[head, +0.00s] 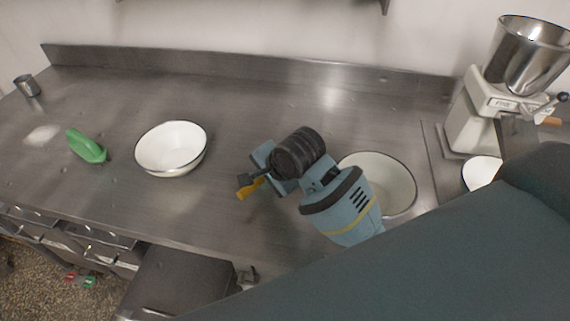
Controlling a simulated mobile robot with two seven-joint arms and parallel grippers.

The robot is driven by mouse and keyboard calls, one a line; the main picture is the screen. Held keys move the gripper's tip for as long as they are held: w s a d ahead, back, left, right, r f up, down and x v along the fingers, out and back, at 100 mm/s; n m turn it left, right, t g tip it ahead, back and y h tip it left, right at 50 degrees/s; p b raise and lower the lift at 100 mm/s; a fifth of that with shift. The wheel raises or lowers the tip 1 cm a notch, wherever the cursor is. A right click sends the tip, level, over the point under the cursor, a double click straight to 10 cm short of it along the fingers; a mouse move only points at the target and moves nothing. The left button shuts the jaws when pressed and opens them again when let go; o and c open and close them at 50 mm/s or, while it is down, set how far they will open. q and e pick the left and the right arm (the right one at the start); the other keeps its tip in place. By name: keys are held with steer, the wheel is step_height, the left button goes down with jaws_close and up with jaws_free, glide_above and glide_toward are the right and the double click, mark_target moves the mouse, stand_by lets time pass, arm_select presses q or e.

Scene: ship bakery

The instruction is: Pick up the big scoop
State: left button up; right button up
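A green scoop (87,147) lies on the steel counter at the left, left of a white bowl. It is the only scoop I can make out. My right gripper (246,186) is over the middle of the counter, between two white bowls, well to the right of the scoop and apart from it. Its fingers are small and partly hidden by the wrist, with a dark tip and a yellow part showing. I cannot tell whether they are open or shut. My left gripper is not in view.
A white bowl (171,148) stands between scoop and gripper. Another bowl (390,180) is partly behind my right arm. A grinder (478,110) stands at the right over a smaller bowl (480,172). A metal cup (27,86) and white patch (42,135) are far left. The counter's back is clear.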

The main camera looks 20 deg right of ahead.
jaws_close()
steer(key=shift+r, duration=0.1)
step_height(320, 180, up, 10)
steer(key=shift+f, duration=0.1)
stand_by(0.4)
steer(key=shift+o, duration=0.4)
jaws_free()
jaws_close()
steer(key=shift+d, duration=0.1)
